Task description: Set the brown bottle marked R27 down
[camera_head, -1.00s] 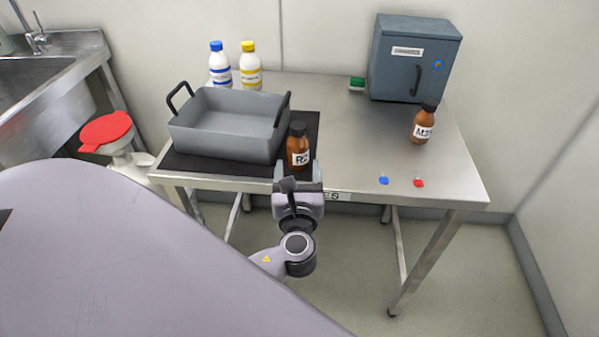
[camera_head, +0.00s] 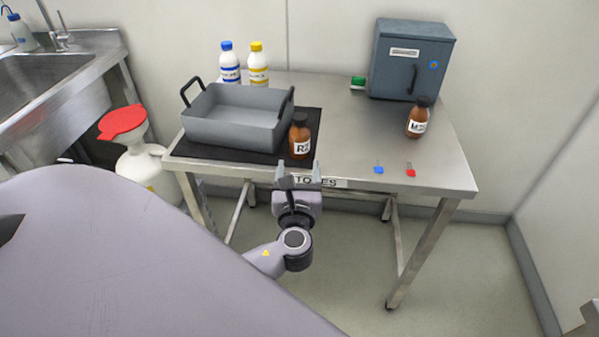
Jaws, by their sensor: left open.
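The brown bottle marked R27 (camera_head: 300,137) stands upright on the right part of the black mat (camera_head: 229,154), close to the right side of the grey tray. It has a black cap and a white label, of which only the first characters can be read. My left gripper (camera_head: 299,172) is open and empty at the table's front edge, in front of the bottle and apart from it. My right gripper is not in view.
The grey tray (camera_head: 230,136) with black handles stands on the mat. A second brown bottle (camera_head: 418,118), a grey cabinet (camera_head: 411,60), two white bottles and small blue and red items share the steel table (camera_head: 352,135). The table's middle is clear.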

